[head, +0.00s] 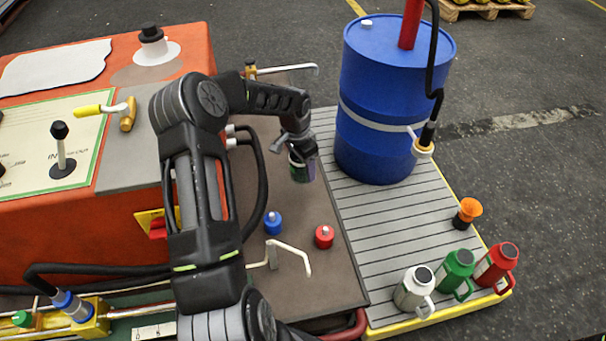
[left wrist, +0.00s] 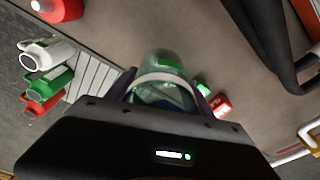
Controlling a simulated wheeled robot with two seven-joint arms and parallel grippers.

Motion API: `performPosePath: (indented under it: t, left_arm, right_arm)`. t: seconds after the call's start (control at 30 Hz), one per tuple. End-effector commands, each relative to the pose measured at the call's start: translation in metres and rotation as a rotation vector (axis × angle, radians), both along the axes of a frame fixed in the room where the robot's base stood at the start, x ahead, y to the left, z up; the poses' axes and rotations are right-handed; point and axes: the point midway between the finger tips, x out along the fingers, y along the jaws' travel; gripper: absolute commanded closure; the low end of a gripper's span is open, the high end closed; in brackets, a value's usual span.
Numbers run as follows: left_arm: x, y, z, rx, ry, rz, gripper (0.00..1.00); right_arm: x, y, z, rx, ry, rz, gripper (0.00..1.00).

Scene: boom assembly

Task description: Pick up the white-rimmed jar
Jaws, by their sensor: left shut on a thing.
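The white-rimmed jar (left wrist: 163,60) is greenish and see-through, with a pale band around its rim. In the left wrist view it sits between the two purple-grey fingers of my left gripper (left wrist: 164,88), which is shut on it. In the head view the jar (head: 299,174) shows as a small dark green shape under my left gripper (head: 301,158), over the brown tabletop. The gripper hides much of the jar there. I cannot tell whether its base touches the tabletop. My right gripper is not in view.
A blue knob (head: 273,222) and a red knob (head: 324,236) stand on the tabletop near a pale bent handle (head: 292,253). A blue barrel (head: 375,130) stands on the ribbed platform to the right. White, green and red flasks (head: 461,271) stand at the platform's front.

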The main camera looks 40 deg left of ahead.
Motion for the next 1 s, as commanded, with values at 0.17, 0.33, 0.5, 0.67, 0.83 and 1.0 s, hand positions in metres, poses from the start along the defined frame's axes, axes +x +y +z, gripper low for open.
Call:
performPosePath:
  t: [0.17, 0.33, 0.5, 0.67, 0.83, 1.0]
  left_arm:
    - [0.0, 0.0, 0.023, 0.001, 0.001, 0.0, 0.84]
    - [0.0, 0.0, 0.026, 0.0, 0.001, -0.001, 0.84]
    - [0.0, 0.0, 0.026, 0.0, 0.001, 0.0, 0.84]
    - [0.0, 0.0, 0.026, 0.0, 0.001, 0.0, 0.84]
    - [0.0, 0.0, 0.025, 0.0, 0.001, 0.0, 0.84]
    - [0.0, 0.0, 0.025, 0.0, 0.001, 0.0, 0.84]
  right_arm:
    - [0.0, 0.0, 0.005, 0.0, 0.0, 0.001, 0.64]
    - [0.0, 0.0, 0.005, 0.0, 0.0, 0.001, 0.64]
    - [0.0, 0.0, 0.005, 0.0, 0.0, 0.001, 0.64]
    - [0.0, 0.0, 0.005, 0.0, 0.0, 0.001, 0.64]
    - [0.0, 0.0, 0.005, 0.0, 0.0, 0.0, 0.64]
    - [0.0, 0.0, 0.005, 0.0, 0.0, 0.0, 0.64]
